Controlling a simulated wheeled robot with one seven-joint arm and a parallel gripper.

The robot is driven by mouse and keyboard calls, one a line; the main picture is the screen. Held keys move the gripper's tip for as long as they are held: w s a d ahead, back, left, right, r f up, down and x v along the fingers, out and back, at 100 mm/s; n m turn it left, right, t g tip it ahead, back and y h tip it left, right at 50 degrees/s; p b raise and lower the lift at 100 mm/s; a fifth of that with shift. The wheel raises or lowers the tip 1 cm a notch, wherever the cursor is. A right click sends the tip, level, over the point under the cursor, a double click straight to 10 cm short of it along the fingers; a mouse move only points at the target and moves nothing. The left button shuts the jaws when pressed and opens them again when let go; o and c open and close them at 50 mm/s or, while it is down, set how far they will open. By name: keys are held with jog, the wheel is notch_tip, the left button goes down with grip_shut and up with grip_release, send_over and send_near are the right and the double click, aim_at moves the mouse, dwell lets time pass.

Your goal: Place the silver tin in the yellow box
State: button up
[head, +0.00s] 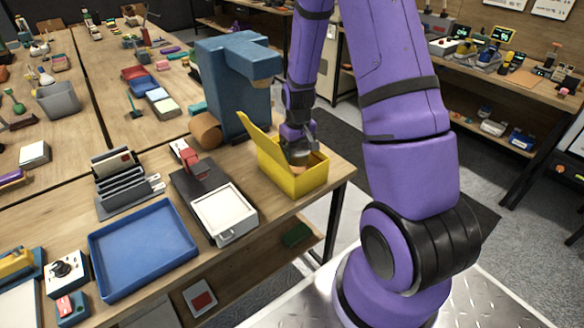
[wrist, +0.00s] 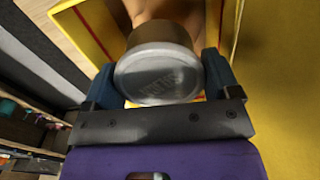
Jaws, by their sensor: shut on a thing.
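The silver tin (wrist: 158,75) is a short round metal can with a flat lid, held between the two blue fingers of my gripper (wrist: 165,85) in the wrist view. The yellow box (head: 290,182) stands open at the table's right corner in the head view, with its lid raised on the left. My gripper (head: 299,157) is inside or just above the box opening, pointing down. In the wrist view the walls of the yellow box (wrist: 85,30) show around the tin. Whether the tin touches the box floor cannot be told.
A device with a white plate (head: 223,212), a blue tray (head: 142,246) and a dark rack (head: 125,180) lie to the left. The table edge is close on the right.

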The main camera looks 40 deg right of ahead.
aim_at(298, 147)
jog(key=shift+f, duration=3.75)
jog(key=shift+f, duration=0.1)
jog(key=o, duration=0.8)
notch_tip(298, 147, up, 12)
jog(key=shift+r, duration=0.1)
jog(key=s+a+r+t, duration=0.1)
jog(key=s+a+r, duration=0.15)
jog(key=r, duration=0.45)
jog(key=s+a+r+t, duration=0.1)
jog(key=s+a+r, duration=0.15)
jog(key=r, duration=0.35)
jog(key=s+a+r+t, duration=0.1)
jog(key=s+a+r, duration=0.15)
jog(key=r, duration=0.45)
jog(key=shift+s+a+r+n+t, duration=0.1)
jog(key=shift+s+a+r+t, duration=0.25)
jog(key=shift+s+a+r, duration=1.25)
jog(key=shift+s+a+r+n+t, duration=0.1)
jog(key=shift+s+a+r+t, duration=0.3)
jog(key=shift+s+r, duration=2.55)
jog(key=shift+s+a+r+n+t, duration=0.1)
jog(key=shift+s+a+r+t, duration=0.55)
jog(key=shift+s, duration=2.95)
